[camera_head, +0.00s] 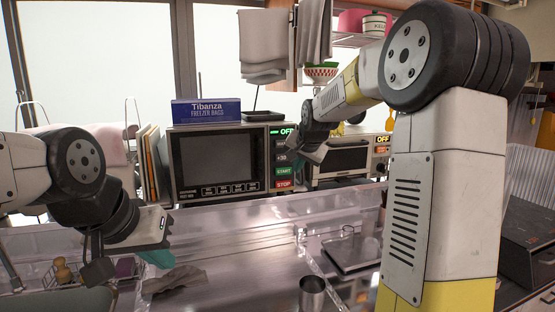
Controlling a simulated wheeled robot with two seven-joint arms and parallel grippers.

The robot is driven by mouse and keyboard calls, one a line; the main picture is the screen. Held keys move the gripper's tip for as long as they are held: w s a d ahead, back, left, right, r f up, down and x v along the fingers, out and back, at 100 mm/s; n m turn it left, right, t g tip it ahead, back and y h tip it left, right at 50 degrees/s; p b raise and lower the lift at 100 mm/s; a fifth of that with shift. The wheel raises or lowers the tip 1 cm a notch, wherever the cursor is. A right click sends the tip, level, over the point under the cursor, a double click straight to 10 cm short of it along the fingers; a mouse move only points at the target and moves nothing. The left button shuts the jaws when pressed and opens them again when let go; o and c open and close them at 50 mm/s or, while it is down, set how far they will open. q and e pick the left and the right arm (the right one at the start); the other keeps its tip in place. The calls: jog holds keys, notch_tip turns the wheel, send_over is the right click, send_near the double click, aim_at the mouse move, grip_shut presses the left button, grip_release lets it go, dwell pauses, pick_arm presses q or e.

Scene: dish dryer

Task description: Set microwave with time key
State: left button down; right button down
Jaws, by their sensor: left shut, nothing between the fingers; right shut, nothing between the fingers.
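The microwave (212,160) stands on the counter with its dark door shut. Its control panel (283,168) on the right side carries a lit green display (279,131), a +30 key (280,157), a green START key (283,171) and a red STOP key (283,184). My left gripper (160,257) is shut and empty, low at the left, well apart from the microwave.
A blue freezer bag box (206,110) lies on top of the microwave. A toaster oven (343,157) with an OFF display stands to its right. A metal cup (312,294) stands in front. Towels (265,45) hang above. A wire basket (62,278) is at left.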

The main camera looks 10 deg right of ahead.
aim_at(284, 160)
jog(key=w+a, duration=0.1)
jog(key=w, duration=0.7)
jog(key=shift+w+a, duration=0.25)
jog(key=shift+a, duration=0.05)
dwell(1.8)
jog(key=shift+w+a, duration=0.1)
jog(key=shift+w, duration=0.3)
jog(key=shift+w+a, duration=0.15)
jog(key=shift+w, duration=0.65)
dwell(0.8)
jog(key=shift+s+d, duration=0.25)
jog(key=shift+s, duration=0.95)
jog(key=shift+s+d, duration=0.25)
jog(key=shift+s, duration=1)
jog(key=shift+s+d, duration=0.2)
jog(key=shift+s, duration=1.05)
